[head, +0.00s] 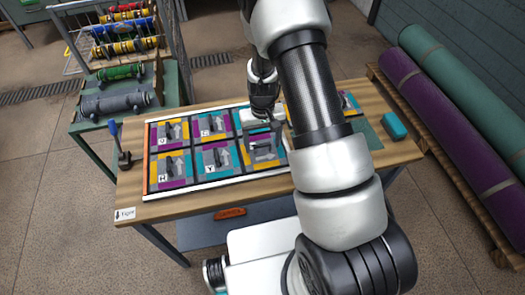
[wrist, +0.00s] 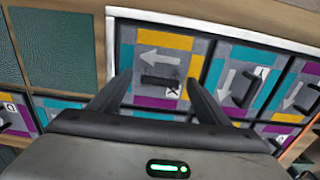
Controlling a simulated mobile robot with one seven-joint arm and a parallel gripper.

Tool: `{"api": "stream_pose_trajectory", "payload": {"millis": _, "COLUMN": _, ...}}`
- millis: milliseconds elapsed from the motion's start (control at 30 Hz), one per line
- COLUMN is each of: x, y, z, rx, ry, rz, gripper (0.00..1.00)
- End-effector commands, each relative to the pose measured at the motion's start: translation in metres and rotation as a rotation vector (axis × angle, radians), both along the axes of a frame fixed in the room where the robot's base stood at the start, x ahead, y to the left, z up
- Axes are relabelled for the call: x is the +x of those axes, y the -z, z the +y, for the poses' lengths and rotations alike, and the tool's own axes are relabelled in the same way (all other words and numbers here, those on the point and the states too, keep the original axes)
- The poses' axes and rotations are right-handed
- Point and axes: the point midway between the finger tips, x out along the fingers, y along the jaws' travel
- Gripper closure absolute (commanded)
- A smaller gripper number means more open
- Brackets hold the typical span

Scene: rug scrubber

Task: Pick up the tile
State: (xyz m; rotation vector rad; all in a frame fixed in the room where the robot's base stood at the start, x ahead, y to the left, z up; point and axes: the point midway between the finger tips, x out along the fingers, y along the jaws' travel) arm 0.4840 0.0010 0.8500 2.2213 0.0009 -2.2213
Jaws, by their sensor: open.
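Several square tiles with grey, teal, yellow and purple patches, white arrows and dark raised handles lie in a white-edged tray (head: 225,181) on the wooden table. My gripper (wrist: 155,88) is open in the wrist view, its two dark fingers on either side of one tile (wrist: 168,60). That tile's dark handle (wrist: 160,79) shows between the fingers, and nothing is held. In the head view my gripper is over the tray's middle, by a tile (head: 264,151) in the front row. My arm hides part of the tray's right side. Whether the fingers touch the tile is unclear.
A teal block (head: 394,125) sits at the table's right end, and a small dark clamp with a blue handle (head: 114,133) at its left. A rack with coloured rolls (head: 124,47) stands back left. Rolled rugs (head: 425,110) lie on the right.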

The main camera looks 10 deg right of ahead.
Motion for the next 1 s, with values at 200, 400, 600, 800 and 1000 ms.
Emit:
{"api": "stream_pose_trajectory", "payload": {"millis": 200, "x": 0.0, "y": 0.0, "z": 0.0, "rx": 0.0, "ry": 0.0, "rz": 0.0, "gripper": 0.52}}
{"api": "stream_pose_trajectory", "payload": {"millis": 400, "x": 0.0, "y": -0.001, "z": 0.0, "rx": 0.0, "ry": 0.0, "rz": -0.001, "gripper": 0.83}}
{"api": "stream_pose_trajectory", "payload": {"millis": 600, "x": 0.0, "y": -0.001, "z": 0.0, "rx": 0.0, "ry": 0.0, "rz": -0.001, "gripper": 0.83}}
{"api": "stream_pose_trajectory", "payload": {"millis": 800, "x": 0.001, "y": -0.024, "z": 0.0, "rx": 0.0, "ry": 0.001, "rz": -0.005, "gripper": 0.83}}
{"api": "stream_pose_trajectory", "payload": {"millis": 1000, "x": 0.002, "y": -0.066, "z": 0.0, "rx": 0.0, "ry": 0.0, "rz": -0.006, "gripper": 0.83}}
